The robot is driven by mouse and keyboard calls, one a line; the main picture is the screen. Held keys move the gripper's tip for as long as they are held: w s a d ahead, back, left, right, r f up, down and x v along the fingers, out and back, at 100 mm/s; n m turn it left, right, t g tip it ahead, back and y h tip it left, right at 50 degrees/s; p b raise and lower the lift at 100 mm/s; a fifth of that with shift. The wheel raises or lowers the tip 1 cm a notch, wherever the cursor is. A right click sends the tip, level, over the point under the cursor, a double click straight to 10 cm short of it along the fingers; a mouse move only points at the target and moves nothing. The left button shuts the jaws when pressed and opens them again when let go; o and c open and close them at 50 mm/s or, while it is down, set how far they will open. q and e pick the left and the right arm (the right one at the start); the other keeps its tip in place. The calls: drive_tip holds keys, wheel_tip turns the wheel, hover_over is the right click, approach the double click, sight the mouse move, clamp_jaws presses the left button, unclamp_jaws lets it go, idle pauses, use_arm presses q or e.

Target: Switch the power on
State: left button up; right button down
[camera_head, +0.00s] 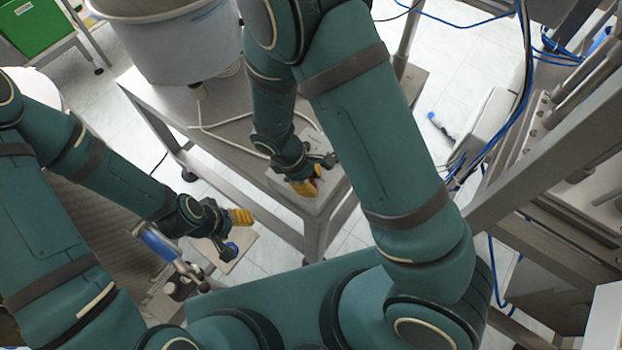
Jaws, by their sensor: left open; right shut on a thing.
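A light grey switch box (338,184) sits on the metal table near its front right corner. A small red part, which looks like the power switch (315,183), shows at the yellow fingertips of my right gripper (311,180). The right gripper reaches down over the box and is shut on this part; the fingers and wrist hide most of it, so its position cannot be read. My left gripper (232,233) is open, with yellow fingertips, left of the table's front leg and apart from the box.
A large grey feeder bowl (165,45) stands on the metal table (222,150), with a white cable (215,124) running toward the box. A metal frame (545,150) with blue tubes and cables stands at the right. A blue-handled device (158,245) is beside my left gripper.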

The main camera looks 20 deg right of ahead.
drive_tip(key=m+g, duration=0.1)
drive_tip(key=m, duration=0.2)
drive_tip(key=m+g+y, duration=0.1)
drive_tip(key=m, duration=0.1)
drive_tip(key=shift+m+p, duration=0.35)
drive_tip(key=shift+m, duration=0.05)
drive_tip(key=m+y, duration=0.1)
drive_tip(key=m, duration=0.1)
drive_tip(key=m+y, duration=0.1)
drive_tip(key=m, duration=0.2)
drive_tip(key=shift+d+g, duration=0.1)
drive_tip(key=shift+g, duration=0.3)
drive_tip(key=shift+m, duration=0.4)
drive_tip(key=c, duration=0.7)
unclamp_jaws()
drive_tip(key=shift+o, duration=0.2)
drive_tip(key=shift+p, duration=0.3)
drive_tip(key=d+v, duration=0.1)
drive_tip(key=v, duration=1.1)
drive_tip(key=shift+a, duration=0.3)
drive_tip(key=shift+s, duration=0.15)
